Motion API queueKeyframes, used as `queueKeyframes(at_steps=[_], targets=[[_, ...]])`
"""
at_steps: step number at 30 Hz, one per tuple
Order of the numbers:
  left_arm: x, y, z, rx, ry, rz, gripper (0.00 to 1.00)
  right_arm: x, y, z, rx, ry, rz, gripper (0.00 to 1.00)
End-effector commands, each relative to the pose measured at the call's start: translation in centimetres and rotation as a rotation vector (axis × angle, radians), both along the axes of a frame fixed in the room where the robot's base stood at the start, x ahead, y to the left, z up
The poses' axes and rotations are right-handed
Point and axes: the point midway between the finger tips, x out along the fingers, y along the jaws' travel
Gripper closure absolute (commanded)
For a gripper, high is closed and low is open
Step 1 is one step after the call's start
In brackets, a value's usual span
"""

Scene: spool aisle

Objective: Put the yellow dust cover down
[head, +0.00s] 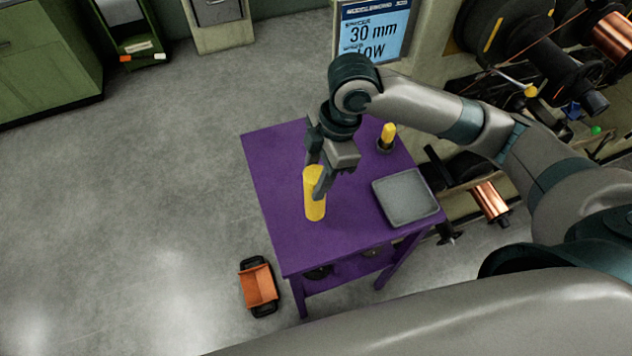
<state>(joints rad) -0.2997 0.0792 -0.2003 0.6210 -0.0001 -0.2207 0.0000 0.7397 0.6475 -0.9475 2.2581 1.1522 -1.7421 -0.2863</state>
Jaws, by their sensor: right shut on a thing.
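The yellow dust cover (314,203) is an upright yellow cylinder over the purple table (280,165). My right gripper (318,183) reaches down from above and is shut on the dust cover near its upper part. One finger hides part of its right side. I cannot tell whether the cover's bottom touches the tabletop. My left gripper is not in view.
A grey tray (405,197) lies on the table's right side. A small yellow-topped item on a dark base (388,137) stands at the back right. An orange bin (259,287) sits on the floor at the front left. Spool racks with copper wire (490,201) stand at right.

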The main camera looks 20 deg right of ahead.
Motion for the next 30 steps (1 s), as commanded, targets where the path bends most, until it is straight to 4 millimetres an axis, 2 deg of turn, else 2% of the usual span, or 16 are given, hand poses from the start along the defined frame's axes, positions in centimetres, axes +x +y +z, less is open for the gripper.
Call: queueKeyframes(at_steps=[9, 20, 30], targets=[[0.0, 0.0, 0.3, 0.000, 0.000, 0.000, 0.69, 0.0, -0.1, -0.3, -0.001, 0.002, 0.000, 0.90], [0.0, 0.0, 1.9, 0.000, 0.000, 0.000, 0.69, 0.0, -0.1, -3.9, -0.001, 0.000, -0.001, 0.90], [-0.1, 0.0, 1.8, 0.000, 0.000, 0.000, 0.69, 0.0, -0.1, -4.1, -0.001, 0.000, 0.000, 0.90]])
